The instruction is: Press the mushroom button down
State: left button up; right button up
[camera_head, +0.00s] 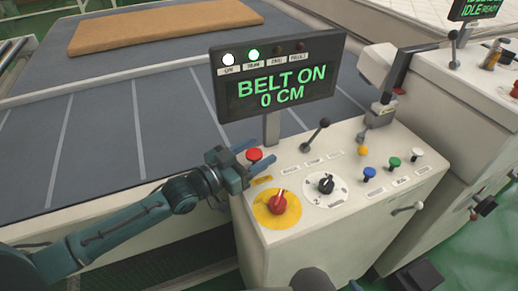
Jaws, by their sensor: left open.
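The red mushroom button (254,153) stands at the left back corner of the cream control console (350,212), above a yellow label. My left gripper (247,160) is open and comes in from the left, with its fingers at the button's near left side. I cannot tell whether a finger touches the button or how far down its cap is. A red rotary knob on a yellow disc (277,207) sits in front of it. My right gripper is not in view.
A display (285,85) reading "BELT ON 0 CM" rises behind the button, its white and green lamps lit. A black lever (315,134), black selector knob (326,185) and several coloured buttons are to the right. A tan mattress (170,27) lies on the grey belt (100,130).

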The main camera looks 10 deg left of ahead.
pick_arm(q)
jog(key=shift+w+d, duration=0.4)
jog(key=shift+w, duration=0.05)
grip_shut()
dwell(0.4)
